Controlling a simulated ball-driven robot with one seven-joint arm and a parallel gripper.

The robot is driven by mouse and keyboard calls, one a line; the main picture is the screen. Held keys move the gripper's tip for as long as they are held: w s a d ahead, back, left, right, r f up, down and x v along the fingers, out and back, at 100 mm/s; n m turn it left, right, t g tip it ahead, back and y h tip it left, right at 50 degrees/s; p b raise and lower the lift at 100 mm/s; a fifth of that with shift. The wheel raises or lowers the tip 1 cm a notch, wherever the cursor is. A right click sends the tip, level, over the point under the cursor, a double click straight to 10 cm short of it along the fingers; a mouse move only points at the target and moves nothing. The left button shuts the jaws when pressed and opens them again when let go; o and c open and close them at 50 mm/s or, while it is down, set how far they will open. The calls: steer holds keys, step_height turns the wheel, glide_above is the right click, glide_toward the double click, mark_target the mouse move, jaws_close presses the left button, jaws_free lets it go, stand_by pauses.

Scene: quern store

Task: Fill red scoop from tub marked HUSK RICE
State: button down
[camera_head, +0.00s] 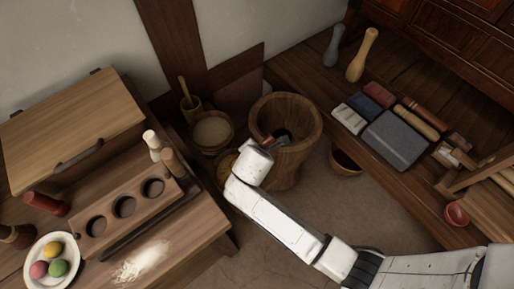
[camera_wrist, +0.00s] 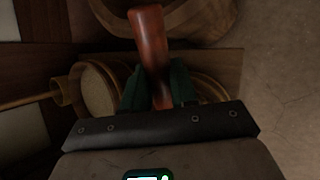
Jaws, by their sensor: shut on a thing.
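My gripper (camera_head: 268,142) is over the near left rim of a big wooden mortar. In the wrist view my gripper (camera_wrist: 158,92) has its dark green fingers shut on a reddish-brown wooden handle (camera_wrist: 150,35); what its far end carries cannot be told. A small red cup-like thing (camera_head: 457,213), perhaps the red scoop, lies on the right shelf; no handle on it is clear. A tub of pale grain (camera_head: 212,131) stands left of the mortar and shows in the wrist view (camera_wrist: 97,92). A tub with yellowish contents (camera_head: 225,168) is partly hidden by my arm. No marking is readable.
The mortar (camera_head: 311,125) stands on the floor between the left bench (camera_head: 185,245) and the right shelf (camera_head: 300,85). A bowl (camera_head: 345,162) sits below the shelf edge. A grey slab (camera_head: 397,140) and several tools lie on the shelf. Open floor lies in front.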

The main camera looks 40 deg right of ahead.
steer(key=shift+w+d+r+g+y+p, duration=0.15)
steer(key=shift+g+y+p, duration=0.25)
steer(key=shift+p, duration=0.75)
steer(key=shift+w+r+g+y+p, duration=0.15)
steer(key=shift+g+y+p, duration=0.2)
steer(key=shift+p, duration=0.75)
steer(key=shift+w+d+g+y+p, duration=0.3)
steer(key=shift+g+y+p, duration=0.25)
steer(key=shift+p, duration=0.6)
steer(key=shift+w+d+g+y+p, duration=0.2)
steer(key=shift+g+y+p, duration=0.6)
steer(key=shift+g+p, duration=0.25)
steer(key=shift+g+y, duration=0.3)
steer(key=shift+g, duration=0.05)
steer(key=shift+r+p, duration=2.45)
steer(key=shift+r, duration=0.05)
